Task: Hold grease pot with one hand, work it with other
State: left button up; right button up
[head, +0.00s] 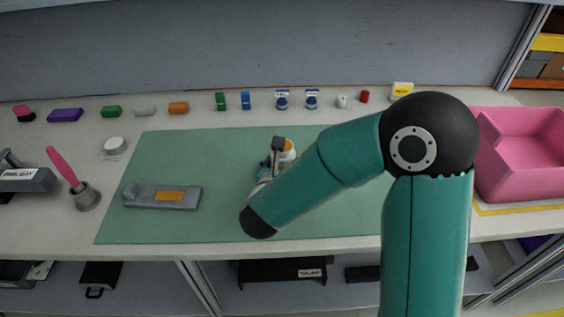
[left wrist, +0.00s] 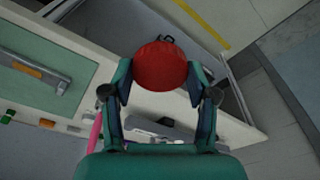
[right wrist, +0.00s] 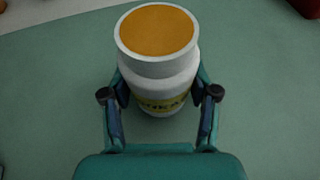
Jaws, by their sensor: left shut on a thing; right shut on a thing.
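The white grease pot (right wrist: 158,62) shows an orange top and a yellow label in the right wrist view. In the head view the pot (head: 289,146) is partly hidden behind my right gripper (head: 277,150) and arm, over the green mat. My right gripper (right wrist: 160,98) is shut around the pot's body, and the pot looks upright. My left gripper (left wrist: 160,88) is shut on a round red thing (left wrist: 158,66) with a small black loop. It is held near the bench's edge, and the left gripper does not show in the head view.
A grey tool with an orange patch (head: 168,197) lies on the mat (head: 225,150). A pink-handled brush (head: 62,167) stands in a grey holder at the left. A pink bin (head: 520,150) stands at the right. Several small items line the back of the bench.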

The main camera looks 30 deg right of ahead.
pick_arm(q)
jog(key=shift+r+p, duration=0.85)
pick_arm(e)
notch_tip(320, 180, up, 10)
jog(key=shift+r, duration=0.1)
jog(key=o, duration=0.7)
grip_shut()
